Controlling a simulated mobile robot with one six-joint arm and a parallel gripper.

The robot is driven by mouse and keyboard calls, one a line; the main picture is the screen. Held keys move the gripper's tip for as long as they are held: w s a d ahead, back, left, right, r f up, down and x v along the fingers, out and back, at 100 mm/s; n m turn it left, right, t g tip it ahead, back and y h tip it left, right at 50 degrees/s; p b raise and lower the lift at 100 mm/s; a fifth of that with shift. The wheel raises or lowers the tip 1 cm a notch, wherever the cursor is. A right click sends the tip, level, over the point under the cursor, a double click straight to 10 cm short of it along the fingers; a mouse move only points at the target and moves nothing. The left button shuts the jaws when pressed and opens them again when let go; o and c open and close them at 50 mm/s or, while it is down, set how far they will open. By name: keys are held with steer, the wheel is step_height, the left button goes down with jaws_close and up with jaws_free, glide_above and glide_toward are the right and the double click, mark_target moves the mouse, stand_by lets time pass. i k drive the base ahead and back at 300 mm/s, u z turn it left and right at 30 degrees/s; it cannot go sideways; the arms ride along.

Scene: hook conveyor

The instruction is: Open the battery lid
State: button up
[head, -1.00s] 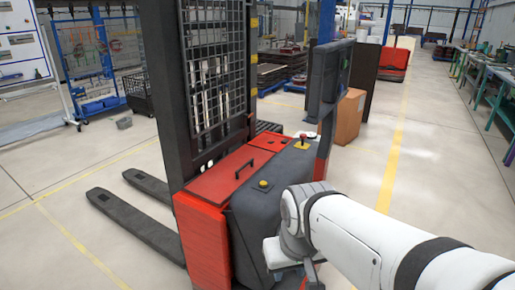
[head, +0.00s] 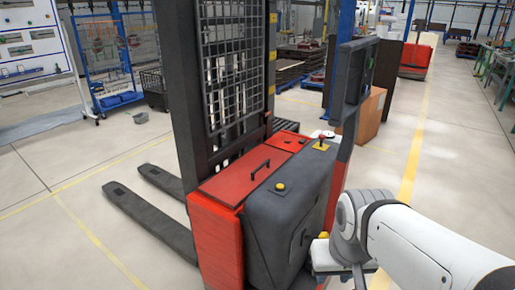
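The battery lid (head: 235,178) is the red panel on top of the forklift (head: 216,245), with a black bar handle (head: 259,170) on it. The lid lies flat and looks closed. The white end of my arm is at the lower right, beside the dark grey body of the forklift and apart from the lid. My gripper's fingers cannot be made out; only a white wrist part shows low beside the forklift.
The dark mast with its mesh guard (head: 235,70) rises behind the lid. Two forks (head: 150,220) reach left along the floor. Open floor lies to the right.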

mark_target(230, 187)
steer(key=i, duration=0.9)
steer(key=z, duration=0.05)
